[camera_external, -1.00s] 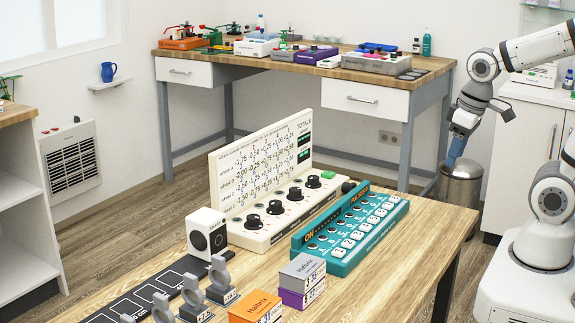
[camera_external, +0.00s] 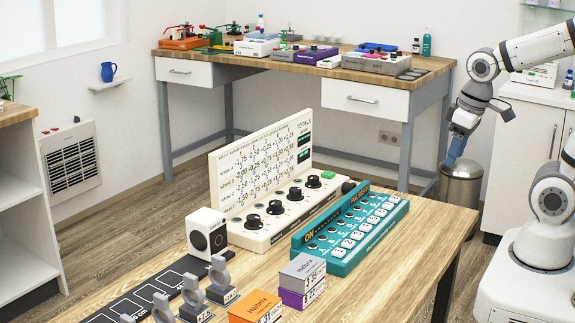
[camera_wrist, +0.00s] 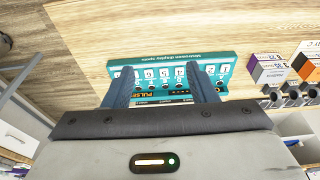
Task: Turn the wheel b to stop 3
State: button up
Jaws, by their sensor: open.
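A cream console (camera_external: 272,236) with a row of black wheels (camera_external: 275,207) stands on the wooden table, under an upright board (camera_external: 262,160) that lists wheel A to wheel D with numbers. The letters beside the wheels are too small to read, so I cannot tell which one is wheel b or where it points. My gripper (camera_external: 454,158) hangs far to the right of the console, apart from it, pointing down. In the wrist view my gripper (camera_wrist: 163,88) is open with two blue fingers and nothing between them.
A teal switch panel (camera_external: 350,255) lies in front of the console; it also shows in the wrist view (camera_wrist: 228,72). Grey and purple boxes (camera_external: 302,270), an orange box (camera_external: 255,307) and a white block (camera_external: 207,232) stand nearby. The table's right part is clear.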

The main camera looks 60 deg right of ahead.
jog(key=w+m, duration=0.1)
jog(key=w, duration=0.9)
jog(key=m+t+h+b, duration=0.1)
jog(key=m+h+b, duration=0.1)
jog(key=m+b, duration=0.15)
send_near(276, 203)
jog(key=f, duration=0.1)
jog(key=shift+m, duration=0.45)
jog(key=x, duration=0.5)
jog(key=p+x, duration=0.1)
jog(key=x, duration=0.1)
jog(key=shift+w+d+f, duration=0.2)
jog(key=shift+w, duration=0.15)
jog(key=shift+c, duration=0.4)
jog(key=c, duration=0.9)
